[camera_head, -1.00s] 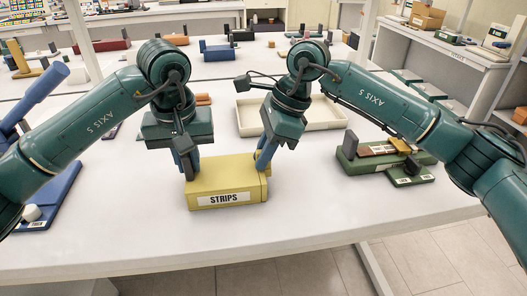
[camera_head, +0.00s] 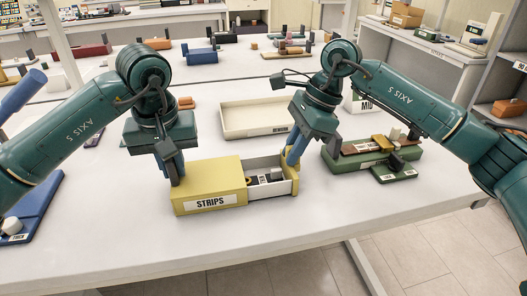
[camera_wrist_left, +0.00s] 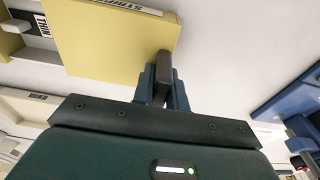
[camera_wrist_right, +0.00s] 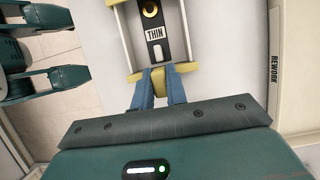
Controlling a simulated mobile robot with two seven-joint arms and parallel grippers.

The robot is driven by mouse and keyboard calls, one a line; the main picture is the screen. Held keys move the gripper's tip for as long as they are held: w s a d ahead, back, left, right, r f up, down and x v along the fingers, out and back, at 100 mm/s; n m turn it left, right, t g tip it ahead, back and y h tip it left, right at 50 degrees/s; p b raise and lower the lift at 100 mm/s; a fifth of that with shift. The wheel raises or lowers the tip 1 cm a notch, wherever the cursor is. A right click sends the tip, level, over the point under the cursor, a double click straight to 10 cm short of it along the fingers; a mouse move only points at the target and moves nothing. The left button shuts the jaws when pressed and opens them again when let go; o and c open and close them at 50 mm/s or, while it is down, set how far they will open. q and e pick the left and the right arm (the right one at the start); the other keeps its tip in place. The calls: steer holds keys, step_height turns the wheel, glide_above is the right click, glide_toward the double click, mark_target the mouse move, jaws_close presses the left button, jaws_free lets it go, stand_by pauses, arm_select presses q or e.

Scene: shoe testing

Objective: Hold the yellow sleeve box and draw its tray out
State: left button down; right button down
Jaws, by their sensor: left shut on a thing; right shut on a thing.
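The yellow sleeve box (camera_head: 212,178), labelled STRIPS, lies on the white table in the head view. Its white-walled tray (camera_head: 271,190) sticks out of its right end, with a yellow end panel (camera_head: 294,184). The exposed tray holds a piece marked THIN (camera_wrist_right: 155,36), a light block and a ring-shaped yellow part. My left gripper (camera_head: 174,178) is shut on the sleeve at its left end; the left wrist view shows its fingers (camera_wrist_left: 163,88) against the yellow wall. My right gripper (camera_head: 292,158) is shut on the tray's yellow end, also seen in the right wrist view (camera_wrist_right: 161,80).
A cream tray (camera_head: 233,134), labelled REWORK in the right wrist view, stands behind the box. A green fixture (camera_head: 345,160) with parts is to the right, and a blue stand (camera_head: 38,205) to the left. The table in front is clear.

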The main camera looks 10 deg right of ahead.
arm_select(q)
steer(key=shift+a, duration=0.1)
arm_select(e)
steer(key=shift+d, duration=0.85)
steer(key=c, duration=1.4)
jaws_free()
steer(key=v, duration=1.2)
steer(key=shift+a, duration=0.1)
arm_select(q)
steer(key=c, duration=1.3)
jaws_free()
